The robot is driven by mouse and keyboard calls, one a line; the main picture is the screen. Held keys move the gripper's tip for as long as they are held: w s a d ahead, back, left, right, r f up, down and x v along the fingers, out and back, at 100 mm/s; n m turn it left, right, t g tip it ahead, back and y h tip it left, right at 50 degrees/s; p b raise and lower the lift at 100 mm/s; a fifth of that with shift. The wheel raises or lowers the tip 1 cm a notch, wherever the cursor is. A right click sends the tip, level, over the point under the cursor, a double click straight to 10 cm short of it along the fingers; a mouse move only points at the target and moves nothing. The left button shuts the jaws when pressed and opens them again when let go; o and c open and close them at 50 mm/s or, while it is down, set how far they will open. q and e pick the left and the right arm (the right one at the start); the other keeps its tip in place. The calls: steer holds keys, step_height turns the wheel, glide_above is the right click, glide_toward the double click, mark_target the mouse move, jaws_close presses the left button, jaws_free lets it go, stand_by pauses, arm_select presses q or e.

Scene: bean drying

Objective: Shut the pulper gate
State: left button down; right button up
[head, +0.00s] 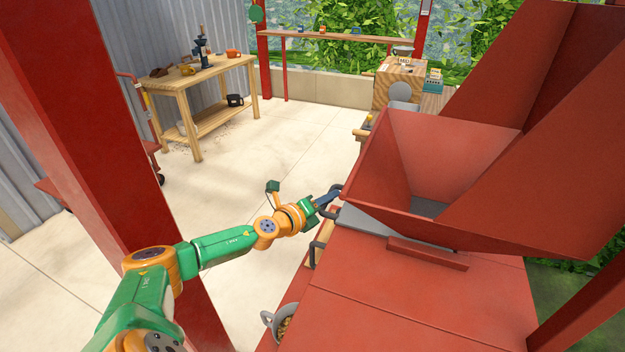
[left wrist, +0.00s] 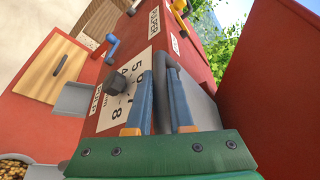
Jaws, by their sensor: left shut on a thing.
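The red pulper hopper (head: 440,150) stands at the right in the head view. A grey gate plate (head: 378,222) shows below it, sticking out on its left side, and it also shows in the left wrist view (left wrist: 201,106). Its dark looped handle (left wrist: 163,68) passes between the blue fingers of my left gripper (left wrist: 160,98). In the head view my left gripper (head: 331,196) is at the plate's left end, shut on the handle. The plate's inner part is hidden under the hopper. My right gripper is not in view.
A red machine top (head: 390,300) lies below the hopper, with a grey pot of beans (head: 275,322) beside it. A red post (head: 85,130) stands at the left. A wooden workbench (head: 205,80) is behind, with open pale floor (head: 260,150) between.

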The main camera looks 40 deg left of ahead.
arm_select(q)
steer(key=c, duration=0.8)
jaws_free()
steer(key=shift+a, duration=0.1)
steer(key=b+v, duration=0.2)
steer(key=v, duration=0.5)
steer(key=shift+b, duration=0.3)
